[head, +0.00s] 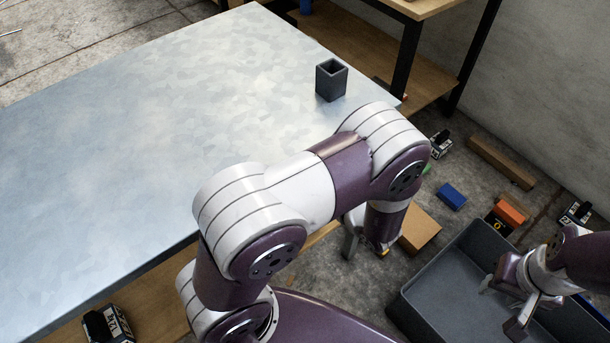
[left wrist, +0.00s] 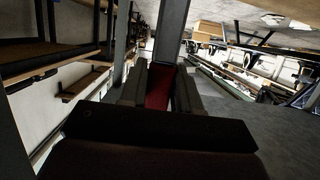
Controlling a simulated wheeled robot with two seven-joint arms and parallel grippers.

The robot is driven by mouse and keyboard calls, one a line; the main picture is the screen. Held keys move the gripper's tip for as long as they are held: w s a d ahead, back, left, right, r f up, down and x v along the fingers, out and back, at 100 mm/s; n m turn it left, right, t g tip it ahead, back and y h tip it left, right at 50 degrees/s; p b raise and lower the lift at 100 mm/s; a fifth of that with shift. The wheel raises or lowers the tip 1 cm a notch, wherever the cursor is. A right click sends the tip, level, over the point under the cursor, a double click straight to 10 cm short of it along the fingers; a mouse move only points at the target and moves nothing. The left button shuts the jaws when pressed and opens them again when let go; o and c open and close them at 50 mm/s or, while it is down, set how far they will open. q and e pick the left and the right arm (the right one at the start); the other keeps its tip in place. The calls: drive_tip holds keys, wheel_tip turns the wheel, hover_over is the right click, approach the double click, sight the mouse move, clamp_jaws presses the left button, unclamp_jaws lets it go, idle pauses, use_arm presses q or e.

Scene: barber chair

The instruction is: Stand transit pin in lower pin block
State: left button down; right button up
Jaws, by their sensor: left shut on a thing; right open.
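The lower pin block is probably the dark grey, square, open-topped block (head: 331,80) standing upright near the far right corner of the metal table (head: 130,140). In the left wrist view, my left gripper (left wrist: 158,88) is shut on a dark red thing (left wrist: 157,90), likely the transit pin. Its full length and ends cannot be made out. In the head view my left arm reaches past the table's right edge and bends down; its gripper is not clearly visible there. My right gripper (head: 504,304) is open and empty above a grey bin.
The grey bin (head: 425,305) stands on the floor at lower right. A blue box (head: 452,196), an orange box (head: 511,212) and a cardboard box (head: 420,229) lie near it. A wooden shelf (head: 365,50) stands behind the table. Most of the tabletop is clear.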

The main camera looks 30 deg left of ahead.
use_arm(q)
drive_tip(key=shift+r+p, duration=0.2)
drive_tip(key=shift+p, duration=0.3)
wheel_tip(320, 180, down, 6)
drive_tip(key=b, duration=0.4)
drive_tip(key=shift+d+f, duration=0.1)
drive_tip(key=shift+p, duration=0.4)
idle(0.5)
drive_tip(key=shift+p, duration=0.35)
idle(0.4)
